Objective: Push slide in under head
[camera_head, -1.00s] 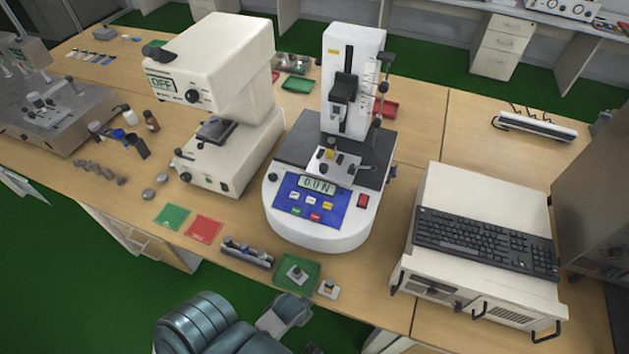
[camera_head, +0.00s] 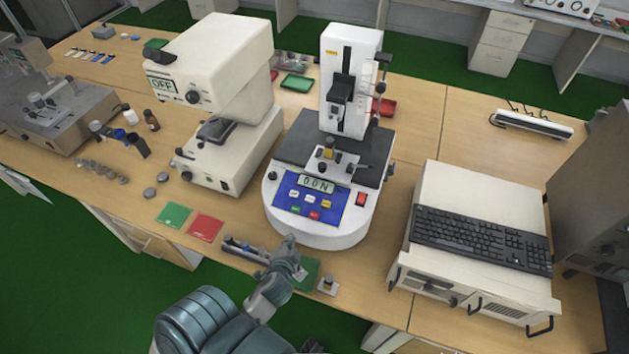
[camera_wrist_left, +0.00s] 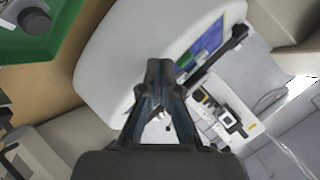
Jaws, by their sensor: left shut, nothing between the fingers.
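The white force tester (camera_head: 318,233) stands in the middle of the bench, its display reading 0.0 N. Its dark head (camera_head: 340,92) hangs on the white column. Below and in front of the head, a metal slide (camera_head: 338,167) with a small brass-coloured piece sits on the black stage. My left gripper (camera_head: 289,241) is shut and empty, in front of the tester's rounded base and above the bench's front edge. In the left wrist view, its closed fingertips (camera_wrist_left: 160,66) overlap the white base, and the stage area shows at the right. My right gripper is not in view.
A green mat (camera_head: 307,272) and a small block on a white plate (camera_head: 328,285) lie near the front edge. A white OFF-display instrument (camera_head: 262,150) stands left of the tester. A keyboard (camera_head: 480,238) on a white case is to the right.

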